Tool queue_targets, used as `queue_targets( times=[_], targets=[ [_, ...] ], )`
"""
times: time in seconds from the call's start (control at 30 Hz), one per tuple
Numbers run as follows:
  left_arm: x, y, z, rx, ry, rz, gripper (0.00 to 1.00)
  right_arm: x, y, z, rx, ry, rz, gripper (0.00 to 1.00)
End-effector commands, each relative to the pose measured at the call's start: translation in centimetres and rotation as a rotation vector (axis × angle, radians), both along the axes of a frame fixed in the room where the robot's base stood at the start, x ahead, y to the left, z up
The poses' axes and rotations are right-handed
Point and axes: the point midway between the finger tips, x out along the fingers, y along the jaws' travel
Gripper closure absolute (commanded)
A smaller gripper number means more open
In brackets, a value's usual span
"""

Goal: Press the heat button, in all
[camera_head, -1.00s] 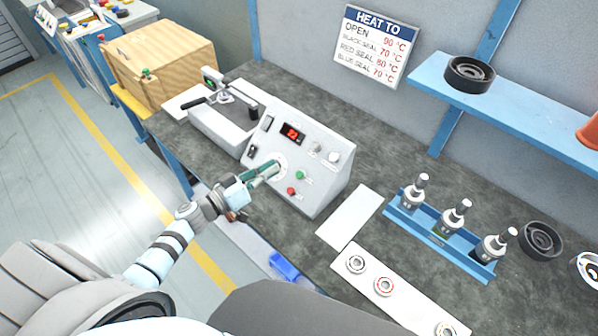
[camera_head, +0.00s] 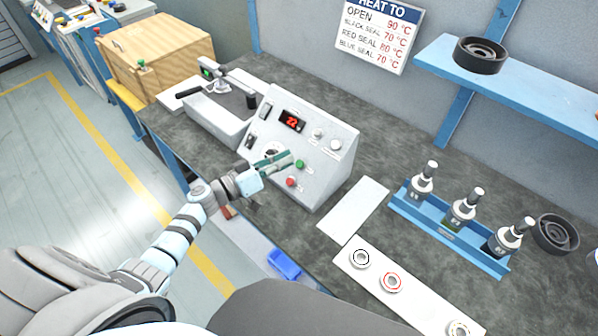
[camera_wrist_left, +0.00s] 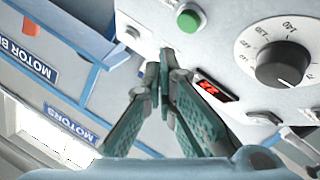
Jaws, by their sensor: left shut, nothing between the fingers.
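The grey control box (camera_head: 318,148) stands on the bench in the head view. Its sloped face carries a lit red display (camera_head: 292,121), a green button (camera_head: 299,164), a red button (camera_head: 291,182) and two pale knobs. My left gripper (camera_head: 288,158) is shut and empty in front of the face, its tips close to the green button. In the left wrist view, the shut fingertips (camera_wrist_left: 165,62) lie below the green button (camera_wrist_left: 190,18), with a black dial (camera_wrist_left: 283,65) to the right. I cannot tell whether the tips touch the panel. The button labels are too small to read. My right gripper is out of view.
A white device with a black handle (camera_head: 221,101) stands left of the box. Right of it are a white plate (camera_head: 353,209), a strip with rings (camera_head: 388,304) and a blue rack of bottles (camera_head: 449,238). A "HEAT TO" sign (camera_head: 380,37) hangs behind.

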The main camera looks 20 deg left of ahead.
Motion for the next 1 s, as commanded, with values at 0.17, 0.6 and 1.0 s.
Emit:
queue_targets(
  times=[0.17, 0.6, 1.0],
  targets=[
    [1.2, -0.4, -1.3, -0.001, 0.0, 0.001, 1.0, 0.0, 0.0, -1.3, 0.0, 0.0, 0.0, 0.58],
    [1.5, -0.5, -1.4, 0.0, 0.001, -0.001, 1.0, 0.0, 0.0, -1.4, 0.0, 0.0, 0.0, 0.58],
    [1.5, -0.5, -1.4, 0.0, 0.001, -0.001, 1.0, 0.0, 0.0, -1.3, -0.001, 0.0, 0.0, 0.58]
  ],
)
